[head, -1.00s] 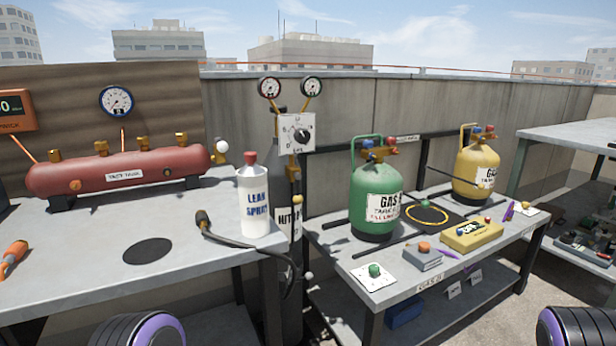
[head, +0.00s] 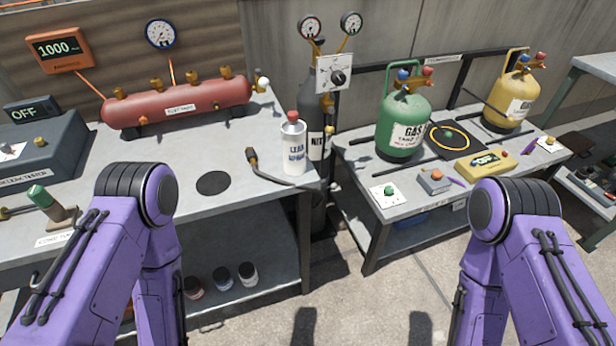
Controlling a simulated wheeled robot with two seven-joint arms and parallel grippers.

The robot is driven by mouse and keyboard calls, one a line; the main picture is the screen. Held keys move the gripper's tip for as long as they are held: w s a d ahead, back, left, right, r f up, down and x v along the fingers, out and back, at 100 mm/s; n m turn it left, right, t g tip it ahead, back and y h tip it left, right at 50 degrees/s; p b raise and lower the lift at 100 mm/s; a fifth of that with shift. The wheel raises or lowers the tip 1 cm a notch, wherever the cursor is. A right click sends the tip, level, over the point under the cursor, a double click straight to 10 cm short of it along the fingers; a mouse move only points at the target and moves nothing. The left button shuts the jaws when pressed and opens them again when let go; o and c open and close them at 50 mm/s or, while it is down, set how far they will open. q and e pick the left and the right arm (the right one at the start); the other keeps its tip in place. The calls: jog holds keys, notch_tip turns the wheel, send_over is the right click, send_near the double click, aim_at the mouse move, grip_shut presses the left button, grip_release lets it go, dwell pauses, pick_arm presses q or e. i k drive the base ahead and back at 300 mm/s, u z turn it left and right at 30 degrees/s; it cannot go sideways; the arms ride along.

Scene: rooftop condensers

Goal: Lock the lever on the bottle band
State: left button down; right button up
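A dark grey bottle (head: 319,172) stands upright between the two benches, its "NIT..." label partly covered by the leak spray bottle. A white regulator panel (head: 338,74) with a black knob and two round gauges is at its top. Brass-coloured fittings (head: 327,103) show just below the panel on the bottle's right side. I cannot clearly make out the band or its lever, nor tell whether the lever is locked. My two purple arms show at the lower left and lower right. Both grippers are outside the picture.
The right bench (head: 362,176) bears green (head: 403,122) and yellow (head: 511,100) gas cylinders. Open floor (head: 345,290) lies in front.

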aim_at(334, 186)
jog(key=k, duration=1.25)
jog(key=z, duration=0.7)
jog(key=i, duration=0.8)
jog(key=z, duration=0.65)
jog(key=i, duration=0.95)
jog(key=u, duration=0.85)
jog(key=i, duration=0.6)
jog(key=u, duration=0.75)
